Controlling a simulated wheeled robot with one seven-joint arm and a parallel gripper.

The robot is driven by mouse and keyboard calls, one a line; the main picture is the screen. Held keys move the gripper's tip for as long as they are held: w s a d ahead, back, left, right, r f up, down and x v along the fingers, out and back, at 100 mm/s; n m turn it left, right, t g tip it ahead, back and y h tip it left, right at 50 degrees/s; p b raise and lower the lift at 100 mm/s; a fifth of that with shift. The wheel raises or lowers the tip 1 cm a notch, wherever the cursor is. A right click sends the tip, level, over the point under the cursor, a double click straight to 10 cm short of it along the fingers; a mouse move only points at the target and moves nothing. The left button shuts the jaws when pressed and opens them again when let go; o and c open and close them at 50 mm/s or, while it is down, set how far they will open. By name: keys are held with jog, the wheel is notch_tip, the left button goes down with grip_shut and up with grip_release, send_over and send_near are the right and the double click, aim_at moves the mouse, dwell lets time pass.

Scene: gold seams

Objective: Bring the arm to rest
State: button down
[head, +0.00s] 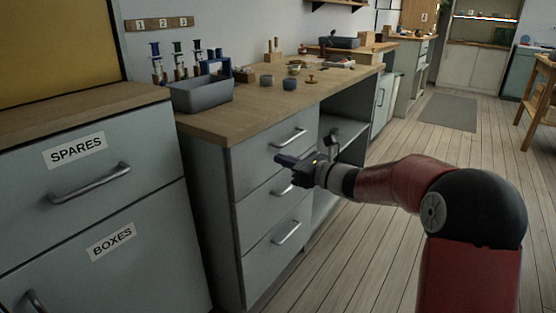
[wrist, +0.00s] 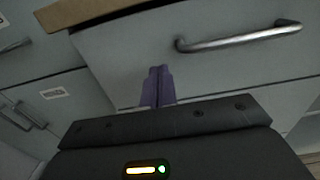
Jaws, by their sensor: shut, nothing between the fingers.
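My gripper (head: 281,159) is at the end of my red arm, out in front of the grey drawer unit in the head view. In the wrist view its two purple fingers (wrist: 157,86) are together with nothing between them. The fingers point toward the drawer fronts, below and left of a metal handle (wrist: 240,37). Whether the fingertips touch the drawer front cannot be told. My arm is bent and extends from the lower right of the head view.
The wooden counter (head: 262,108) holds a grey bin (head: 201,94), small cups and clamps. A cabinet labelled SPARES (head: 77,150) and BOXES stands at left. An open shelf space (head: 345,130) lies right of the drawers. The plank floor (head: 385,262) is clear around a grey mat (head: 448,112).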

jog(key=v, duration=0.9)
jog(key=s+n+g+h+p, duration=0.2)
jog(key=s+n+g+h, duration=0.4)
jog(key=s+n, duration=1.05)
jog(key=s+d+f+n+t+h, duration=0.1)
jog(key=s+d+n+h, duration=0.2)
jog(key=s+d, duration=0.3)
jog(key=s+d+f+n+t+h+p, duration=0.1)
jog(key=s+d+n+h, duration=0.3)
jog(key=s, duration=0.7)
jog(key=d+h, duration=0.2)
jog(key=shift+s+d+t+h, duration=0.2)
jog(key=shift+d+t+h, duration=0.05)
jog(key=shift+t+h, duration=0.05)
jog(key=shift+n, duration=0.25)
